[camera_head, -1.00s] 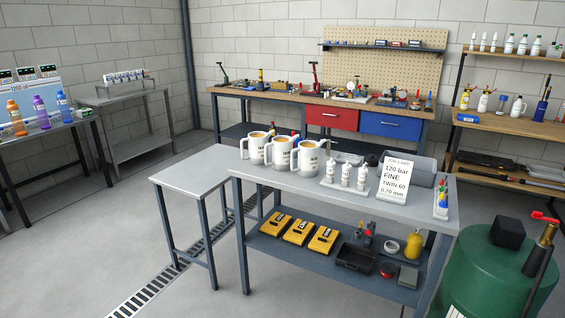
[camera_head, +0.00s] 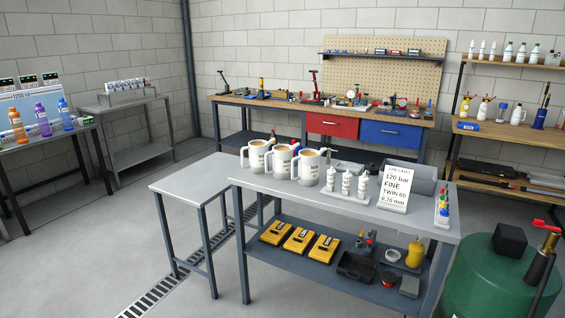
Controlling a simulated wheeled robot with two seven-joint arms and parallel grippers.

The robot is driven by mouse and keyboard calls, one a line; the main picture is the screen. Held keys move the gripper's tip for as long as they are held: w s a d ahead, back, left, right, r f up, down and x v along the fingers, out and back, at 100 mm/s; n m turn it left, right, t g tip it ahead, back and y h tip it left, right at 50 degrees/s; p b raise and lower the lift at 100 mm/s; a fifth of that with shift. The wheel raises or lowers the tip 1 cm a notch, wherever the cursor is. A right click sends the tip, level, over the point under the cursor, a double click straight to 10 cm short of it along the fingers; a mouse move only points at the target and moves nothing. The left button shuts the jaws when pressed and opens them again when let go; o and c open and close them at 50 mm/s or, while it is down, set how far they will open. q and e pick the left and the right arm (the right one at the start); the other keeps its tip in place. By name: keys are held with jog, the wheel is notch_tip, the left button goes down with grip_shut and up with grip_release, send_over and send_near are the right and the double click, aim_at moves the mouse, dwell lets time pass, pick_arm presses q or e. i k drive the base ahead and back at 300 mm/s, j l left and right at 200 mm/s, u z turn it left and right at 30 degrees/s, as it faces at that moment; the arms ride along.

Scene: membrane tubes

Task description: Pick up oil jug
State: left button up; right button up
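Three white jugs with printed labels, handles and amber liquid inside stand upright in a row at the back left of the grey worktable (camera_head: 275,192): a left jug (camera_head: 257,160), a middle jug (camera_head: 280,164) and a right jug (camera_head: 307,168). The label text is too small to read, so I cannot tell which one is named the oil jug. Each has a spout-like part at its right; these partly overlap. Neither of my grippers is in view.
Several white bottles (camera_head: 346,184) and a job card (camera_head: 398,188) stand right of the jugs. A lower empty side table (camera_head: 190,184) adjoins at left. Yellow cases (camera_head: 299,240) lie on the lower shelf. A green tank (camera_head: 497,275) stands at right. The floor at front left is free.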

aim_at(282, 154)
jog(key=i+j, duration=0.2)
jog(key=i, duration=0.35)
jog(key=i+j, duration=0.2)
jog(key=i, duration=0.3)
jog(key=i+j+u, duration=0.1)
jog(key=i, duration=0.45)
jog(key=j, duration=0.05)
